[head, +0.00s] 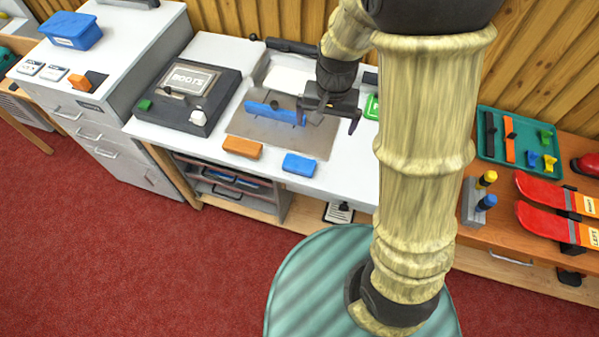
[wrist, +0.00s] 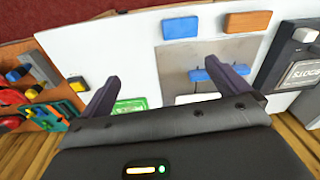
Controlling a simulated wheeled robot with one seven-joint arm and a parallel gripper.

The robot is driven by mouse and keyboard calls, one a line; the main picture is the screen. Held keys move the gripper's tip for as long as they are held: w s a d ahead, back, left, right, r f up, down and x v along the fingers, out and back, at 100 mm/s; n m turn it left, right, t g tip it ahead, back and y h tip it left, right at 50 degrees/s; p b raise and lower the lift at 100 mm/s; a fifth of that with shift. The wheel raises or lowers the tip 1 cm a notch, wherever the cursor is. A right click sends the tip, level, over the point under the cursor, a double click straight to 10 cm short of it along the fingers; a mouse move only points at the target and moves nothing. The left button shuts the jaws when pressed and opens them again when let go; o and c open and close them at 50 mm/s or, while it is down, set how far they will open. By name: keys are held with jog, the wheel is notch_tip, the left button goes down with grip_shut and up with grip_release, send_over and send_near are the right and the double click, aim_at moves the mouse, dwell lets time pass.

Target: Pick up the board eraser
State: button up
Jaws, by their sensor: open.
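Two small blocks on the white bench could be the board eraser, and I cannot tell which is: an orange block (head: 242,147) and a blue block (head: 299,164), side by side near the front edge. In the wrist view the blue block (wrist: 180,28) and the orange block (wrist: 247,21) lie at the top, beyond my fingers. My gripper (head: 328,115) is open and empty above the bench, behind and right of the blocks in the head view.
A blue bar (head: 275,113) stands on a grey metal plate (head: 308,144) close to my gripper. A dark boots box (head: 187,92) is to the left. A green tray (head: 490,153) is at the right.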

jog(key=w+a+f+m+b, duration=0.1)
jog(key=w+a+f+b, duration=0.1)
jog(key=a+f, duration=0.4)
jog(key=shift+w+a+f+g, duration=0.25)
jog(key=shift+w+f+g, duration=0.2)
jog(key=shift+w, duration=0.45)
jog(key=shift+f, duration=0.1)
send_over(298, 163)
notch_tip(298, 163, down, 12)
jog(key=shift+w+f, duration=0.1)
